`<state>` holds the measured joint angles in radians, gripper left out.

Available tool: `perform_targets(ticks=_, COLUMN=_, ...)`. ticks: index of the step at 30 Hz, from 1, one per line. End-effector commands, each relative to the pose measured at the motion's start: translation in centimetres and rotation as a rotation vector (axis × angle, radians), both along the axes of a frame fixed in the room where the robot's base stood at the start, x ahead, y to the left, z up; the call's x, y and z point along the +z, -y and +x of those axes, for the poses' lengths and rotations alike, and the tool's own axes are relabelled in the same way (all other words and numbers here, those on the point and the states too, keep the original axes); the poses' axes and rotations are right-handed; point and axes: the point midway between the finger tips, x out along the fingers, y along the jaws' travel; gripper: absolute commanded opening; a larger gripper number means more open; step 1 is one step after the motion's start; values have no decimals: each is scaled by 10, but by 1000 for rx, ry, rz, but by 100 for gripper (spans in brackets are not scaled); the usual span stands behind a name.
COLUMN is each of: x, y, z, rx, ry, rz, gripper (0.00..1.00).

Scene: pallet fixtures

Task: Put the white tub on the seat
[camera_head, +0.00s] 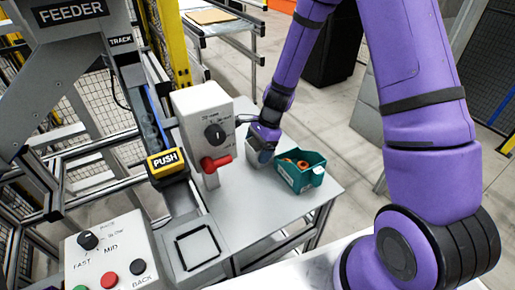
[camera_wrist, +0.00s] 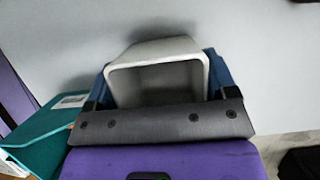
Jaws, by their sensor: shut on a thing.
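My gripper (camera_head: 262,142) is low over the grey table, just left of the teal bin. In the wrist view my gripper (camera_wrist: 160,82) has its blue fingers on both sides of the white tub (camera_wrist: 155,50), shut on it. The tub's open mouth faces the wrist camera, and its inside looks empty. In the head view the tub (camera_head: 259,158) is small and partly hidden by my gripper; I cannot tell whether it touches the table. A square dark-edged frame, which looks like the seat (camera_head: 197,247), lies on the near grey plate, empty, away from my gripper.
The teal bin (camera_head: 304,177) holds orange rings close to my gripper's right. A grey box with a dial and red handle (camera_head: 215,165) stands between tub and seat. The PUSH block (camera_head: 167,163) on the track and a button panel (camera_head: 108,252) are further left. The front tabletop is clear.

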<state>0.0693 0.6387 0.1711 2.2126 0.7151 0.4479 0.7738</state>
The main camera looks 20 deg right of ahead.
Motion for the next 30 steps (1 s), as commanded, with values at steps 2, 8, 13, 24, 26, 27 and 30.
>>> perform_targets(ticks=2, x=-2, y=0, z=0, rx=0, ry=0, rz=0, gripper=81)
perform_targets(ticks=8, x=-1, y=0, z=0, rx=0, ry=0, rz=0, gripper=100)
perform_targets(ticks=13, x=0, y=0, z=0, rx=0, ry=0, rz=0, gripper=100)
perform_targets(ticks=24, x=51, y=20, z=5, rx=0, ry=6, rz=-1, gripper=100)
perform_targets(ticks=26, x=63, y=24, z=6, rx=0, ry=6, rz=-1, gripper=100)
perform_targets(ticks=27, x=70, y=27, z=6, rx=0, ry=5, rz=0, gripper=100)
perform_targets(ticks=30, x=86, y=34, z=7, rx=-1, ry=3, rz=0, gripper=100)
